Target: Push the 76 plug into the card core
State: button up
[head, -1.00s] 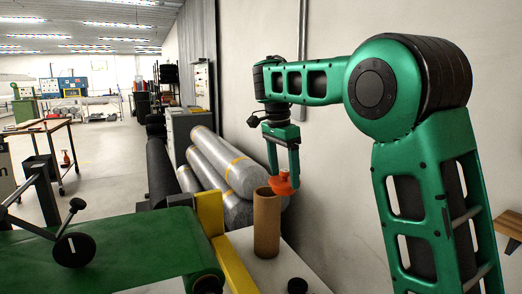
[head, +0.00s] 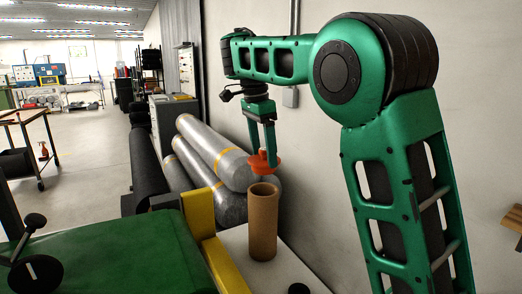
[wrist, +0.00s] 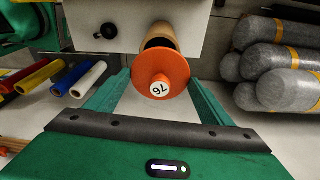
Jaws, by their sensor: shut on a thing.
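The orange 76 plug (head: 264,164) is held in my gripper (head: 264,149), its narrow stem on top and its wide flange below. In the wrist view the plug (wrist: 173,71) faces me, with a round white "76" label, between the two green fingers (wrist: 160,88). The brown card core (head: 263,226) stands upright on a pale surface. In the head view the plug shows just above the core's open top, with a small gap. In the wrist view the plug overlaps the core (wrist: 160,32) and hides part of it; the core's dark opening partly shows.
A yellow post (head: 222,262) and a green-covered bench (head: 120,255) stand left of the core. A black disc (head: 298,289) lies near the core. Silver rolls (head: 212,152) are stacked behind it. A pale wall rises at right. The wrist view shows coloured rolls (wrist: 62,77) at left.

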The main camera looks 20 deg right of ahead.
aim_at(262, 160)
notch_tip(262, 160, down, 3)
jog(key=shift+d+f, duration=0.1)
jog(key=shift+s+a+f, duration=0.1)
jog(key=shift+a+f, duration=0.1)
jog(key=shift+f, duration=0.6)
dwell(0.4)
jog(key=shift+f, duration=2)
jog(key=o, duration=1.2)
